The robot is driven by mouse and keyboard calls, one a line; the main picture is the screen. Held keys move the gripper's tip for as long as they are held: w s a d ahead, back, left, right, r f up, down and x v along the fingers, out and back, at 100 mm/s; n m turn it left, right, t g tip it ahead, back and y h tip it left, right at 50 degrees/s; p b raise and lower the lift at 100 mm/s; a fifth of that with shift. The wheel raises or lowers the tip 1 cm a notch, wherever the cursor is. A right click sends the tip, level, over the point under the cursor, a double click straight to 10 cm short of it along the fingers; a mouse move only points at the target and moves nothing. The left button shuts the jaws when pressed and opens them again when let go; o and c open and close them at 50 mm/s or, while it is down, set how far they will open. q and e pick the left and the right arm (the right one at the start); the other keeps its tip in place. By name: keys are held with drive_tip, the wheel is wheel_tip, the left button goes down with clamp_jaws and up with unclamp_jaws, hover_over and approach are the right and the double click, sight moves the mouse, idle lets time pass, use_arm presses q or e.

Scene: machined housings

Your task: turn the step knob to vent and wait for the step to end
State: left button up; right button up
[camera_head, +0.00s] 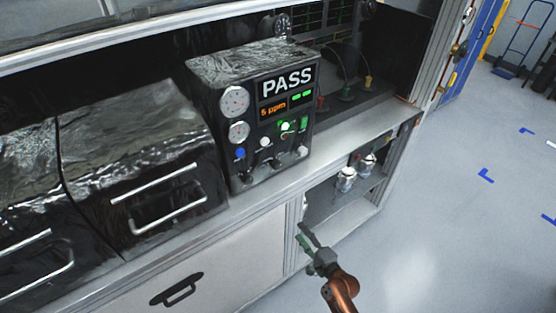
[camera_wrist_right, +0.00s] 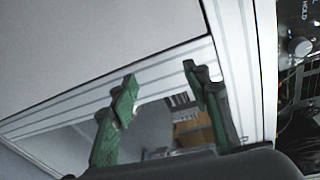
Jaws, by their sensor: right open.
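The test unit (camera_head: 222,85) stands on the bench, with PASS on its sign (camera_head: 288,83) and an orange "5 ppm" readout (camera_head: 272,109). Small knobs, including one at its lower right (camera_head: 302,152), line its front; their labels are too small to read here. In the right wrist view a grey knob (camera_wrist_right: 299,46) with a HOLD label shows at the right edge; its setting cannot be made out. My right gripper (camera_head: 305,237) is open and empty, below and in front of the unit, apart from it. Its green fingers (camera_wrist_right: 160,90) show in the wrist view. My left gripper is out of view.
Black drawer-like boxes (camera_head: 140,165) with bar handles stand left of the unit. The bench's front edge (camera_head: 255,200) runs between the gripper and the panel. A lower shelf (camera_head: 335,205) holds metal parts (camera_head: 346,179). Open floor (camera_head: 450,230) lies to the right.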

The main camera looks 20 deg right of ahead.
sight(279, 167)
drive_tip(key=w+a+r+m+t+y+p, duration=0.1)
drive_tip(key=w+r+m+p, duration=0.2)
drive_tip(key=r+p, duration=0.65)
drive_tip(key=w+a+r+m+y+p, duration=0.1)
drive_tip(key=w+r+m+p, duration=0.3)
drive_tip(key=r, duration=1.1)
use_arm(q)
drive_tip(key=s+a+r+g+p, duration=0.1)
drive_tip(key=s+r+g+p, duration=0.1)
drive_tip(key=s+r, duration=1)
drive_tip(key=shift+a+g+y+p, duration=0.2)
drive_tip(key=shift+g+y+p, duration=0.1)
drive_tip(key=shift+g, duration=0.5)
use_arm(e)
drive_tip(key=shift+n, duration=0.4)
drive_tip(key=x, duration=0.7)
drive_tip(key=shift+a+r, duration=0.4)
drive_tip(key=shift+c, duration=0.2)
drive_tip(key=c, duration=1.1)
